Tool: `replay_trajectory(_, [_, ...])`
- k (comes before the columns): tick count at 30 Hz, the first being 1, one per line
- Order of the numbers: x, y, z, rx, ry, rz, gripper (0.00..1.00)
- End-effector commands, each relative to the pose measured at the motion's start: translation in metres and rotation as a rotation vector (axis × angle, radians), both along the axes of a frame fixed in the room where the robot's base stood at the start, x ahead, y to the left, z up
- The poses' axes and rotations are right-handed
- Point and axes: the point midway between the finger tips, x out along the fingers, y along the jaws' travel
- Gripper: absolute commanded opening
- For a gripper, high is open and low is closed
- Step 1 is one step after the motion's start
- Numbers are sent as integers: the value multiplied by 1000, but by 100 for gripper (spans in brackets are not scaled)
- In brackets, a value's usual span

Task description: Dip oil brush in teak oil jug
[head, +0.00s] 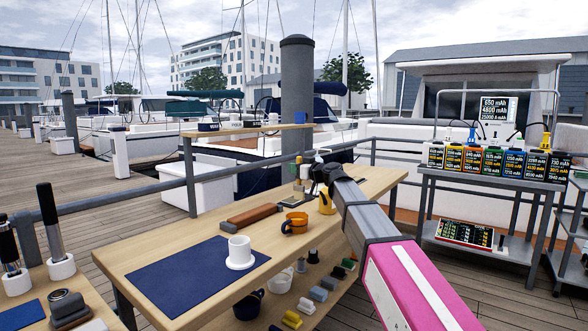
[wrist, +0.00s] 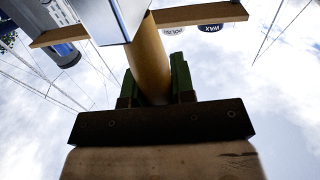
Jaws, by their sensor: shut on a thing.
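My gripper (head: 322,172) is above the far right part of the wooden workbench (head: 190,245). In the wrist view its dark green fingers (wrist: 154,82) are shut on a tan round handle (wrist: 148,58), seemingly the oil brush. A silvery flat-sided part (wrist: 112,14) shows beyond the handle; the bristles cannot be made out. A small yellow jug-like vessel (head: 326,203) stands on the bench just below my gripper, partly behind the arm; I cannot read a label on it.
A white cup on a saucer (head: 240,252) stands on a blue mat (head: 180,279). A raised shelf (head: 245,130) holds tins. A battery cart (head: 480,185) stands right.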

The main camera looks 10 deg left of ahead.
Motion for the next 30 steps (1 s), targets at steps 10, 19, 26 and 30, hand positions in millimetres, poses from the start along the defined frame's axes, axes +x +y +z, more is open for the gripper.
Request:
replay_trajectory(10, [-4, 7, -14, 0, 4, 22, 0])
replay_trajectory(19, [-4, 7, -44, 0, 4, 21, 0])
replay_trajectory(26, [-4, 7, -68, -1, 3, 21, 0])
replay_trajectory(30, [-4, 7, -81, 0, 2, 20, 0])
